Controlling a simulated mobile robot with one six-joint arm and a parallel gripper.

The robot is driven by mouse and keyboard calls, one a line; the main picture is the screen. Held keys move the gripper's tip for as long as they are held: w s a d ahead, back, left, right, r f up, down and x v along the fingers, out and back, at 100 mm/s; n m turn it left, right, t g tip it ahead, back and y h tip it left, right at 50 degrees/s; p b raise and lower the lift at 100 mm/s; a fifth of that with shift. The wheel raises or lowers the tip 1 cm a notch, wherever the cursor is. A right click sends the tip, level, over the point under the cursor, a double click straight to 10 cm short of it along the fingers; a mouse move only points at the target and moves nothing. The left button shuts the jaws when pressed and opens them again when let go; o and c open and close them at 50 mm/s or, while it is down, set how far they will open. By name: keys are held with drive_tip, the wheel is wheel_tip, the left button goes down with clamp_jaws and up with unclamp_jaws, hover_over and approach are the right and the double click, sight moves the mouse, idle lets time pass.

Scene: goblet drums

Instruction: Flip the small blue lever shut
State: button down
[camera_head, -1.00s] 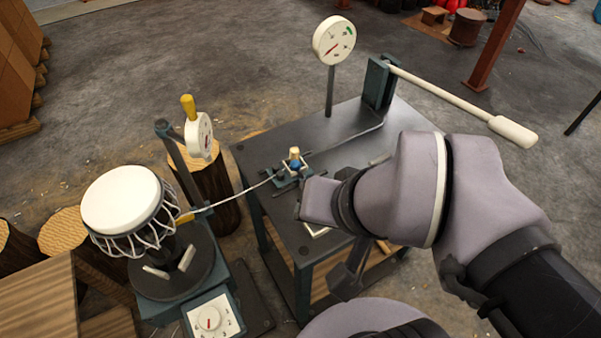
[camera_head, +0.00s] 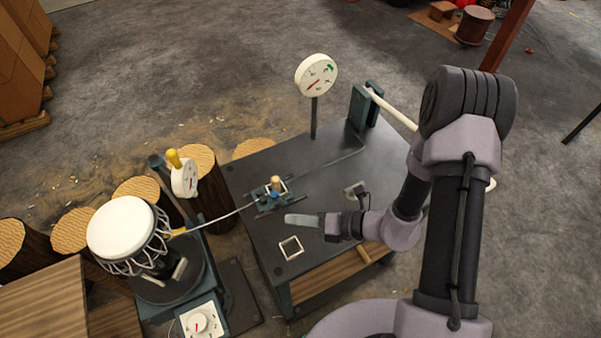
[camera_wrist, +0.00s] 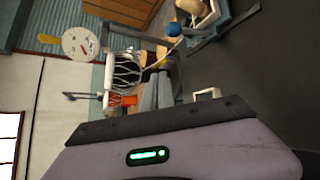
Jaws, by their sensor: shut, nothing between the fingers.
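The small blue lever (camera_head: 274,194) shows as a blue part on a little fixture with a tan peg, on the dark metal table (camera_head: 330,205). In the wrist view its round blue knob (camera_wrist: 174,29) is near the top, beyond my fingers. I cannot tell whether the lever is open or shut. My gripper (camera_head: 288,219) is shut and empty, just in front of and slightly right of the fixture, with its fingers pointing left. A gap shows between the fingertips and the lever. The fingers also show in the wrist view (camera_wrist: 157,92).
A goblet drum (camera_head: 122,228) with a white head stands on a stand at left, joined by a cord to the fixture. A round gauge (camera_head: 316,75) rises behind the table. A white square frame (camera_head: 291,248) lies near the front. A long-handled lever (camera_head: 394,110) is behind my arm.

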sight(279, 199)
drive_tip(key=shift+w+d+f+m+t+h, duration=0.15)
drive_tip(key=shift+d+f+m+t, duration=0.15)
drive_tip(key=shift+f+m, duration=0.35)
drive_tip(key=shift+s+d+f+m+t+h, duration=0.15)
drive_tip(key=shift+d+f+m+t, duration=0.15)
drive_tip(key=shift+f+m, duration=0.3)
drive_tip(key=shift+w+a, duration=0.1)
drive_tip(key=shift+a, duration=0.05)
drive_tip(key=b+x, duration=0.2)
drive_tip(key=x, duration=0.7)
drive_tip(key=shift+a+f+b, duration=0.25)
drive_tip(key=shift+a+b, duration=0.05)
drive_tip(key=shift+a, duration=0.05)
drive_tip(key=w, duration=0.1)
drive_tip(key=w+d+r, duration=0.1)
drive_tip(key=w+r, duration=0.1)
drive_tip(key=shift+d, duration=0.3)
drive_tip(key=shift+w+r, duration=0.1)
drive_tip(key=shift+w, duration=0.05)
drive_tip(key=shift+d, duration=0.1)
